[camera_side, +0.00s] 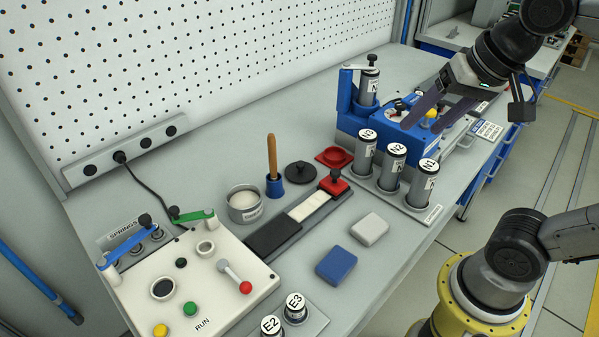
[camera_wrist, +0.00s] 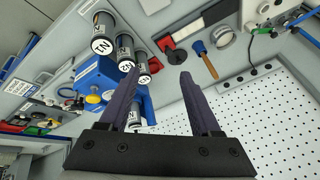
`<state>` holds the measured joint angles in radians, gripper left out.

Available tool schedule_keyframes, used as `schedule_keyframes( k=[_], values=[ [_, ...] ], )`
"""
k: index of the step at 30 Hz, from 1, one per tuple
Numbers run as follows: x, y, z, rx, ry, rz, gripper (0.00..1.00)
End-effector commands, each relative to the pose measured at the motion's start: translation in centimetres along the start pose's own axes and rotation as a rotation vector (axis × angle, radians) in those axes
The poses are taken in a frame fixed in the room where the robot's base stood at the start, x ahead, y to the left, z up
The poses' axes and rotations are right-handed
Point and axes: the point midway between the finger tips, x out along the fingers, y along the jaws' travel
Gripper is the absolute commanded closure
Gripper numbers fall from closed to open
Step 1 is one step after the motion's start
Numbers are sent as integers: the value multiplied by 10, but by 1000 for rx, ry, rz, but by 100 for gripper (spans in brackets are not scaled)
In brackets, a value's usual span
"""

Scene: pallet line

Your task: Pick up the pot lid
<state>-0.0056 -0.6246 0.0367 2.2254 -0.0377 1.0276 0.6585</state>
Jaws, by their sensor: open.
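The pot lid (camera_side: 300,174) is a black disc with a knob on top. It lies on the grey bench between the wooden-handled tool and the red dish in the side view. In the wrist view a dark round shape, likely the lid (camera_wrist: 179,57), shows beyond my right finger, partly hidden. The small metal pot (camera_side: 245,203) stands open to the left of the lid, with pale contents; the pot (camera_wrist: 223,37) also shows in the wrist view. My gripper (camera_side: 425,125) is open and empty, above the blue fixture, well right of the lid. Its two fingers (camera_wrist: 160,73) show in the wrist view.
The wooden-handled tool (camera_side: 272,160) stands upright in a blue base beside the lid. A red dish (camera_side: 333,157) and red-knobbed block (camera_side: 334,182) are close on its right. Labelled cylinders (camera_side: 394,165) and the blue fixture (camera_side: 384,124) stand between my gripper and the lid. A pegboard wall (camera_side: 190,70) rises behind.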

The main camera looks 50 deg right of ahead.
Motion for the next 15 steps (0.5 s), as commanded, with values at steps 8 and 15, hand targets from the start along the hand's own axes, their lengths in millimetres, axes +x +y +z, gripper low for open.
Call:
schedule_keyframes(
  k=[8,15],
  values=[
    [22,-64,-88,449,-58,120,36],
    [89,-111,-140,689,-90,251,36]
  ],
)
